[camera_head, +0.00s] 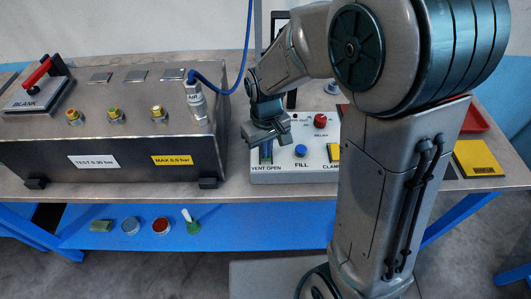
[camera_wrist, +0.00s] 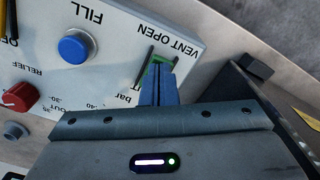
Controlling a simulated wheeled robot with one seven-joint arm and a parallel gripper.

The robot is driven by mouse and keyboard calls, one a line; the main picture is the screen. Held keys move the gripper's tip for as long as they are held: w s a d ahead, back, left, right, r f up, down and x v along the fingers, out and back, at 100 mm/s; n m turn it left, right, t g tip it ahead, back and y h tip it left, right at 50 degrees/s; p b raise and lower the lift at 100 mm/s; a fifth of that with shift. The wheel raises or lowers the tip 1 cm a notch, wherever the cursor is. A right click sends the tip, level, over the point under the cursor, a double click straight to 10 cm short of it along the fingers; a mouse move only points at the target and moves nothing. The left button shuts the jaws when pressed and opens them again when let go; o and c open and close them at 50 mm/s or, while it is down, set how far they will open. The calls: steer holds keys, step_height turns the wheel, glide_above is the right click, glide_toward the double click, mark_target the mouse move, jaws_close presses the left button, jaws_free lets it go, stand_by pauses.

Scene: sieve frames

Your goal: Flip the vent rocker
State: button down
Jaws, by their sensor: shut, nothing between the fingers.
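The vent rocker (camera_wrist: 147,66) shows as a green piece in a slot beside the VENT OPEN label in the wrist view. It is mostly hidden by my fingers, so I cannot tell which way it is tipped. My gripper (camera_wrist: 158,68) is shut and empty, with its blue fingertips over the rocker. I cannot tell whether they touch it. In the head view my gripper (camera_head: 266,153) points down at the left end of the white control panel (camera_head: 293,174), above the VENT OPEN label.
The panel also carries a blue FILL button (camera_head: 301,151), a red RELIEF knob (camera_head: 320,121) and a yellow clamp control (camera_head: 334,152). A dark metal test box (camera_head: 130,160) stands close on the left. A blue hose (camera_head: 240,75) hangs near my wrist.

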steer(key=shift+f, duration=0.3)
steer(key=shift+r+p, duration=2.45)
steer(key=shift+r, duration=1.15)
steer(key=shift+f, duration=0.1)
steer(key=s+d+r+m+t, duration=0.3)
steer(key=s+d+r+m, duration=0.2)
steer(key=s+d+r, duration=0.6)
steer(key=shift+s+d+m+t, duration=0.3)
steer(key=shift+s+d, duration=0.2)
steer(key=shift+s, duration=0.4)
